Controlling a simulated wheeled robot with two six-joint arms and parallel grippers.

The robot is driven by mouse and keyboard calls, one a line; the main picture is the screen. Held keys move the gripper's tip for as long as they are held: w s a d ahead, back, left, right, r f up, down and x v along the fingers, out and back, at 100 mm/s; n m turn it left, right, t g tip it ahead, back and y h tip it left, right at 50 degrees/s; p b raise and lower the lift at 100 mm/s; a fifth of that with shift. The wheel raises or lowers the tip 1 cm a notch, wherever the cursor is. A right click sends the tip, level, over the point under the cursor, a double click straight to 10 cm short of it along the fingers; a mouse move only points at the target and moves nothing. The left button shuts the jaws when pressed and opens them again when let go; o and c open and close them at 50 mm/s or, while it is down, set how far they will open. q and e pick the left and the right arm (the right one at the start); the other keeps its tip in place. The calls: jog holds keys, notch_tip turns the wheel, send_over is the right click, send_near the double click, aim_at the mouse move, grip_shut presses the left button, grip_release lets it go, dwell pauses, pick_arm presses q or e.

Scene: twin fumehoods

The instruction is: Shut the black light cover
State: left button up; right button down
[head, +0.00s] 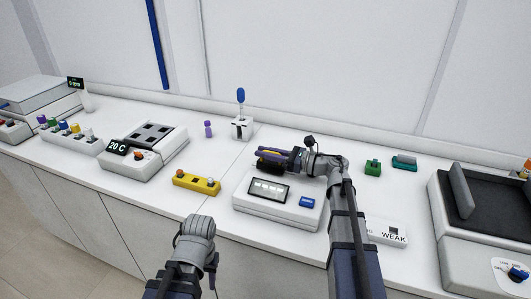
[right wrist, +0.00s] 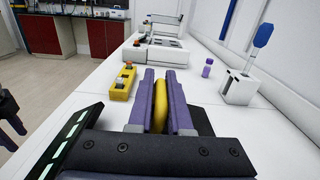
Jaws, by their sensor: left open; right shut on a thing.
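A low white device (head: 285,212) with a lit panel in a black frame (head: 268,190) and a blue button stands on the bench at centre. At its back a dark piece (head: 270,166), seemingly the black cover, is partly hidden by my right gripper (head: 278,156). My right gripper's purple fingers (right wrist: 160,100) are shut on a yellow piece (right wrist: 160,105), seemingly the cover's handle. Dark material shows beside the fingers; how far the cover is tilted cannot be told. The lit panel's strips (right wrist: 66,145) show at lower left in the right wrist view, uncovered. My left gripper (head: 197,228) is apart, near the bench's front edge.
A yellow box with buttons (head: 196,182) stands left of the device, and a white stand with a blue item (head: 241,127) behind it. A purple vial (head: 208,129) stands nearby. A small box marked WEAK (head: 388,234) and a large black-topped machine (head: 485,215) are to the right.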

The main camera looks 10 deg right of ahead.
jog(key=shift+d, duration=0.1)
jog(key=shift+w+d+r+p, duration=0.15)
jog(key=shift+w+r+p, duration=0.15)
jog(key=shift+r+p, duration=0.05)
jog(key=shift+f, duration=0.1)
jog(key=c, duration=0.9)
grip_release()
jog(key=shift+s, duration=0.1)
jog(key=shift+v, duration=3.9)
